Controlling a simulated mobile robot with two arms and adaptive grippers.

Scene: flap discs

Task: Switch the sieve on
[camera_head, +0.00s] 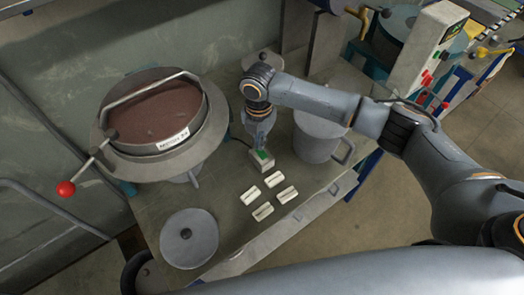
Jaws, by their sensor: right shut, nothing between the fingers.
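A small pale switch box with a green top (262,161) sits on the grey bench, with a dark cable at its left. My right gripper (260,145) points down right at the green top, its fingers closed and empty. I cannot tell whether the fingertips touch it or whether the green part is pressed. A round metal vessel (205,143) with brown contents, a curved bar and a label stands at the left; I cannot tell for certain that it is the sieve. My left gripper is not in view.
Several pale blocks (262,212) lie in front of the switch box. A lidless-looking grey pot (318,140) stands to its right, and a grey disc (189,238) lies front left. A red-knobbed lever (66,188) sticks out left. A white control column (425,45) stands back right.

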